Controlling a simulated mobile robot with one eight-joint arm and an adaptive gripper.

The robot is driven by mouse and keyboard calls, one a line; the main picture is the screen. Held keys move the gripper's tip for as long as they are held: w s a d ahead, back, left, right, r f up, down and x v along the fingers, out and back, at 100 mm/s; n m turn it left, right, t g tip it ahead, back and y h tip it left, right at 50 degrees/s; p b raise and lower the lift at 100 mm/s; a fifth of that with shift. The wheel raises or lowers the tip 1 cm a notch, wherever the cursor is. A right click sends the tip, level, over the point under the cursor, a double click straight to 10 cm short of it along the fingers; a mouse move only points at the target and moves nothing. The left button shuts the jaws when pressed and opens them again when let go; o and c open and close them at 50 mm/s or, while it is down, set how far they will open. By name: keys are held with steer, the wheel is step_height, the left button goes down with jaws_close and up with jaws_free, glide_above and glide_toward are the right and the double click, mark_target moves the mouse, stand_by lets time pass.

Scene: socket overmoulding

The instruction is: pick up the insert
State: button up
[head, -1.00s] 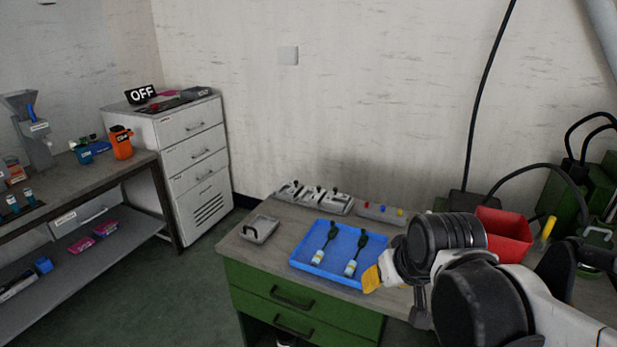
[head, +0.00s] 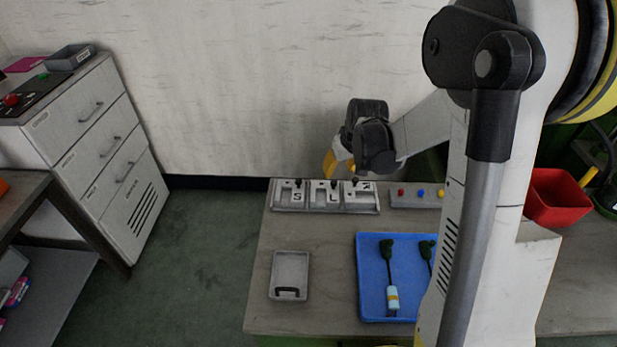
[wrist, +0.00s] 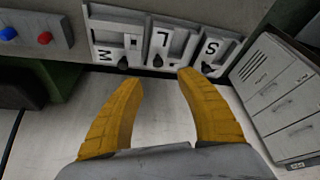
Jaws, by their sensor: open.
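A light grey holder (head: 312,207) with three bays stands at the back of the bench. Its bays carry the letters S, L and, in the wrist view, M. Small dark inserts (head: 298,183) stand one per bay; in the wrist view the middle one (wrist: 157,61) is by the L bay. My gripper (head: 338,163) is above the back of the holder. In the wrist view my yellow fingers (wrist: 158,77) are apart with nothing between them, and the holder lies beyond their tips.
A blue tray (head: 372,310) holds two dark-headed corded pieces, partly hidden by my arm. A small grey tray (head: 290,254) lies left of it. A button strip (head: 412,200) is right of the holder. A red bin (head: 558,198) stands at the right.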

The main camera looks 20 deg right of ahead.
mark_target(334, 182)
steer(key=x, duration=0.2)
steer(key=b+x, duration=0.1)
steer(key=x, duration=0.1)
steer(key=shift+s+d+f, duration=0.2)
steer(key=b+x, duration=0.3)
steer(key=x, duration=0.3)
steer(key=shift+w, duration=0.15)
steer(key=shift+r, duration=0.15)
jaws_close()
